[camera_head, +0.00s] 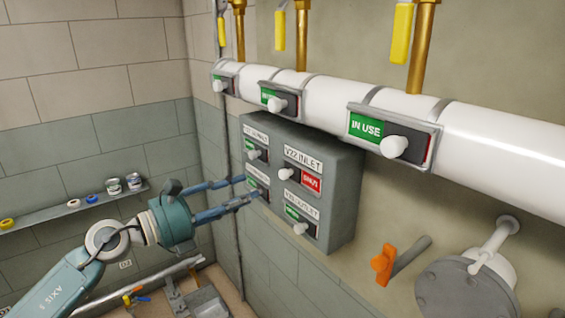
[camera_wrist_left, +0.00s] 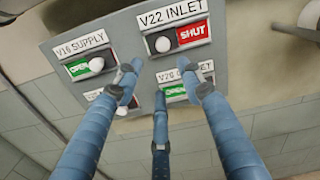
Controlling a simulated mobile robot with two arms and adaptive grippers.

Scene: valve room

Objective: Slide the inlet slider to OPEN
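The grey valve panel (camera_head: 340,200) on the wall carries several sliders. The V22 INLET slider (camera_head: 286,174), with a white knob, sits at the left end of its slot, and a red SHUT label shows to its right. In the left wrist view the same knob (camera_wrist_left: 163,44) is beyond my fingers. My left gripper (camera_head: 249,187) has its fingers spread and empty, in front of the lower left of the panel. In the left wrist view the left gripper (camera_wrist_left: 160,80) points just below the inlet knob, with no visible grip on it. My right gripper is out of view.
V16 SUPPLY (camera_head: 254,155), another lower-left slider and an outlet slider (camera_head: 300,228) crowd the panel. A white pipe (camera_head: 500,140) with IN USE sliders runs above. An orange-handled lever (camera_head: 382,264) is at right. A shelf (camera_head: 60,212) holds cans at left.

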